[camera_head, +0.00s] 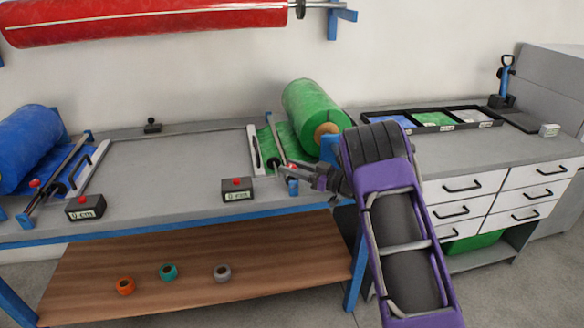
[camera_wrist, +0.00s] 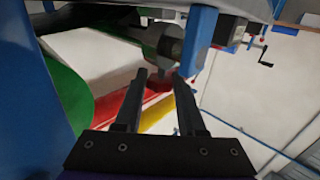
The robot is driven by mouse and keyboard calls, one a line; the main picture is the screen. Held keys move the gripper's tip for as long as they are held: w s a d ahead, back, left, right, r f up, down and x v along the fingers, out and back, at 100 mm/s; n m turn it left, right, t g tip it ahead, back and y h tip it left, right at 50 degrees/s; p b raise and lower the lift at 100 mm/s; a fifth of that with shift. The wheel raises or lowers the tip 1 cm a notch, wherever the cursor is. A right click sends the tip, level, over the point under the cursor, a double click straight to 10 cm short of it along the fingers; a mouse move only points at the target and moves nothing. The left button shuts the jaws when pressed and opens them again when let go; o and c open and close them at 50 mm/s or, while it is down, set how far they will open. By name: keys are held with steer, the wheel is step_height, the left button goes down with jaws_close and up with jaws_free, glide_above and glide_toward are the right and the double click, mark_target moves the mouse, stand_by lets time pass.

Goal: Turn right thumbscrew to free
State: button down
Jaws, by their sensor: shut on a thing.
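The right thumbscrew (camera_head: 291,166) is a small red knob at the front end of the bar beside the green film roll (camera_head: 305,105). My gripper (camera_head: 296,170) reaches it from the right, with its fingers at the knob. In the wrist view, the red knob (camera_wrist: 158,84) sits between the two dark fingertips of my gripper (camera_wrist: 160,88), just below a grey cylindrical part. The gripper is shut on it. The fingers partly hide the knob, so its thread does not show.
A display box with a red button (camera_head: 237,190) stands left of my gripper on the bench. A blue post (camera_wrist: 198,40) stands close to the fingers. The bench middle (camera_head: 175,165) is clear.

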steer(key=shift+f, duration=0.15)
steer(key=c, duration=0.5)
jaws_free()
steer(key=shift+a, duration=0.1)
steer(key=shift+s+d, duration=0.15)
steer(key=shift+d, duration=0.35)
steer(key=p+v, duration=0.1)
steer(key=v, duration=1.5)
steer(key=shift+s+d, duration=0.2)
